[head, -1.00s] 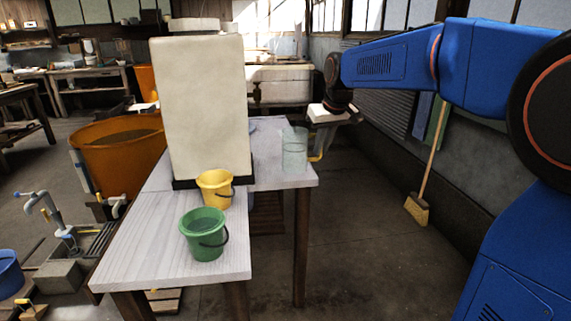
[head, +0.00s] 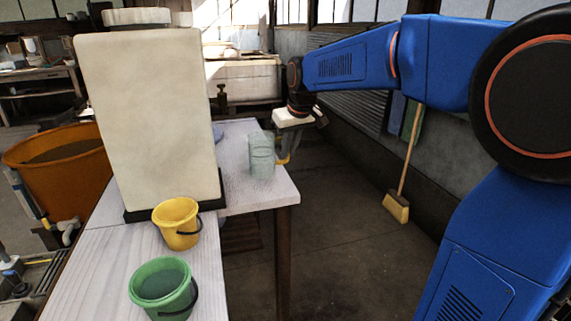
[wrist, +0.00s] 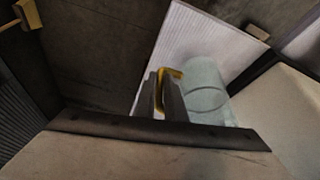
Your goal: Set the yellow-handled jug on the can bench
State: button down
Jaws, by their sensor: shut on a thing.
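The jug (head: 261,158) is pale, see-through and greenish, with a yellow handle on its right side. It is upright over the right end of the pale far tabletop (head: 270,190). I cannot tell whether its base touches the top. My gripper (head: 287,152) is at the jug's right side, shut on the handle. In the wrist view my gripper's fingers (wrist: 165,98) close around the yellow handle (wrist: 172,73), beside the jug's body (wrist: 207,92). Which surface is the can bench is not clear from the pictures.
A yellow bucket (head: 177,226) and a green bucket (head: 163,290) stand on the nearer pale tabletop (head: 90,275). A broom (head: 397,207) leans at the right wall. Floor between is clear.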

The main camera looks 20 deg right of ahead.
jog(key=shift+f, duration=2.2)
jog(key=shift+f, duration=0.15)
jog(key=c, duration=1.8)
grip_release()
jog(key=a+v, duration=0.1)
jog(key=v, duration=1.1)
jog(key=s+d+f, duration=0.2)
jog(key=s+f, duration=0.4)
jog(key=s, duration=0.4)
jog(key=s+d+f+m, duration=0.1)
jog(key=s+f, duration=0.4)
jog(key=s, duration=0.6)
jog(key=s+d+f+m, duration=0.1)
jog(key=s+d+f, duration=0.1)
jog(key=s+f, duration=0.4)
jog(key=shift+s+d+f+h, duration=0.1)
jog(key=shift+s+h, duration=0.05)
jog(key=shift+s, duration=0.65)
jog(key=shift+s+d+f+h, duration=0.1)
jog(key=shift+s+f, duration=0.05)
jog(key=shift+s, duration=0.7)
jog(key=shift+s+d+f+h, duration=0.1)
jog(key=shift+s+h, duration=0.05)
jog(key=shift+s, duration=0.65)
